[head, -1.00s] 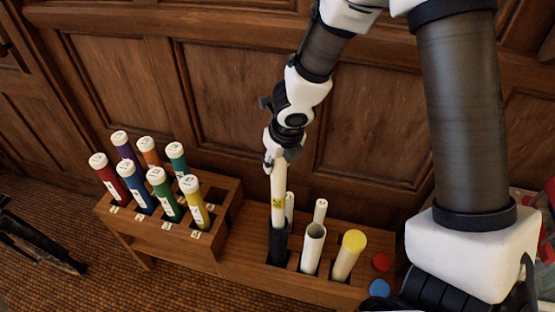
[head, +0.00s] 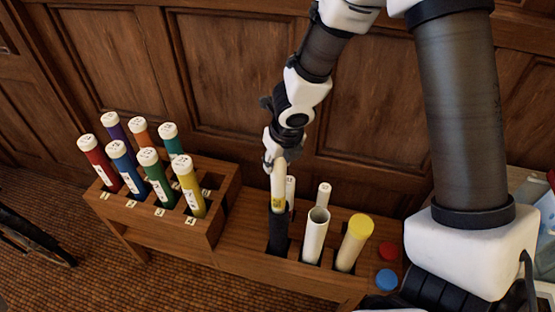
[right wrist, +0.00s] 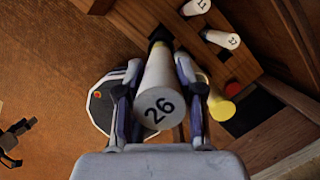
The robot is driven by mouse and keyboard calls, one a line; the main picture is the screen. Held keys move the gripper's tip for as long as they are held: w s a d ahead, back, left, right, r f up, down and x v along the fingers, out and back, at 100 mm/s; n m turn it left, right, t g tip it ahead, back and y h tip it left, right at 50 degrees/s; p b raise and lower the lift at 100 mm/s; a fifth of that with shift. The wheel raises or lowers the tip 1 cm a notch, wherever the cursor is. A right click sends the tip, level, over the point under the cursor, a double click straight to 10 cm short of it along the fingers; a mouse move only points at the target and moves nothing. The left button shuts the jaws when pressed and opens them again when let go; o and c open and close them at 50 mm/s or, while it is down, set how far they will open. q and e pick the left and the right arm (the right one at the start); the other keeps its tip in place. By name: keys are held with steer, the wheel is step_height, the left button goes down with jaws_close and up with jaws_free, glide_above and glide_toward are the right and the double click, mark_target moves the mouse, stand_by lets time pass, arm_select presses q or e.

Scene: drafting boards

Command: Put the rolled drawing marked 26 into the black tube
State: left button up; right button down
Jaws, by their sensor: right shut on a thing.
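My right gripper (head: 278,160) is shut on the top of the white rolled drawing (head: 279,186). Its end reads 26 in the right wrist view (right wrist: 158,108), between the fingers. The roll is upright, its yellow label at the rim of the black tube (head: 278,235); its lower end is hidden inside the tube. The black tube stands in the left slot of the low wooden rack's front row. A dark shape at the left edge, seemingly my left gripper (head: 38,238), hangs over the floor; its jaws are unclear.
An open white tube (head: 315,238) and a yellow-capped tube (head: 354,243) stand right of the black tube. White rolls (head: 323,195) stand behind. A red cap (head: 388,251) and a blue cap (head: 386,279) lie at right.

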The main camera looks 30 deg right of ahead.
steer(key=c, duration=0.7)
jaws_free()
steer(key=shift+o, duration=0.2)
steer(key=v, duration=1.2)
